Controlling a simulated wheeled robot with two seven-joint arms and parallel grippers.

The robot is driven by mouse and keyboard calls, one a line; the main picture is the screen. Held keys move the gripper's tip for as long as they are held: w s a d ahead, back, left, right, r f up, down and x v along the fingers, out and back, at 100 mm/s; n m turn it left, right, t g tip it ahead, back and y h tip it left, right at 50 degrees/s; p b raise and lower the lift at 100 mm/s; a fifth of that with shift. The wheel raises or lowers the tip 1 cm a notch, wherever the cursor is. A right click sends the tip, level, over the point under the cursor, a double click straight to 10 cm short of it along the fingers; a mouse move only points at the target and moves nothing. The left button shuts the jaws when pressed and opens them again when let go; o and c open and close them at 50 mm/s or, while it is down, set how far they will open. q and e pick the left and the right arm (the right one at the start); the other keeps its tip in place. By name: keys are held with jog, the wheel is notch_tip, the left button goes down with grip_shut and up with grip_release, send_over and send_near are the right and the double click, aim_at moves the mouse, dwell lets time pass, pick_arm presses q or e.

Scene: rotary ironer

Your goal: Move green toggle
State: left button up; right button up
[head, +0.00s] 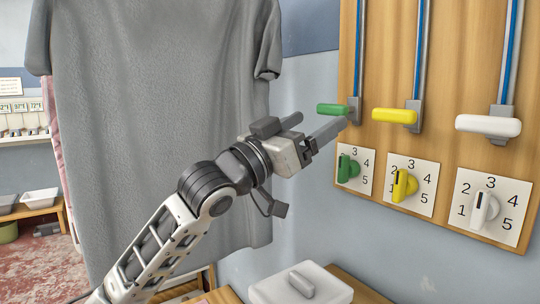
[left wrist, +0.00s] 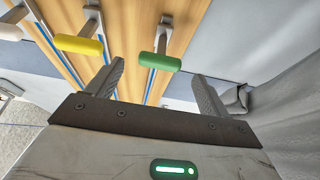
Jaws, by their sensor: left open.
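The green toggle (head: 333,109) is a rounded green bar handle on a grey slider, low on the leftmost blue track of the wooden panel. In the left wrist view the green toggle (left wrist: 160,62) shows between and just beyond the two fingertips. My left gripper (head: 320,120) is open and empty, its fingers pointing at the panel just in front of the green toggle. One finger partly overlaps the slider in the head view; I cannot tell whether it touches. My right gripper is not in view.
A yellow handle (head: 395,115) and a white handle (head: 488,125) sit to the right on their own tracks. Below are numbered dials with green (head: 347,168), yellow (head: 403,185) and white (head: 484,208) knobs. A grey shirt (head: 150,120) hangs to the left. A white lidded box (head: 300,286) stands below.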

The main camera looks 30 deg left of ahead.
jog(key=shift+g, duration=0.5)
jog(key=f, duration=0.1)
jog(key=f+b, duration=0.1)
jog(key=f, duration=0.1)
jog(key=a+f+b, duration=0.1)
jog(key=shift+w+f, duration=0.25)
pick_arm(q)
jog(key=v, duration=1)
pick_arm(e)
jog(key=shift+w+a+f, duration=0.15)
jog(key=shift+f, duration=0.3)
pick_arm(q)
jog(key=shift+s+f, duration=0.1)
jog(key=shift+f, duration=0.05)
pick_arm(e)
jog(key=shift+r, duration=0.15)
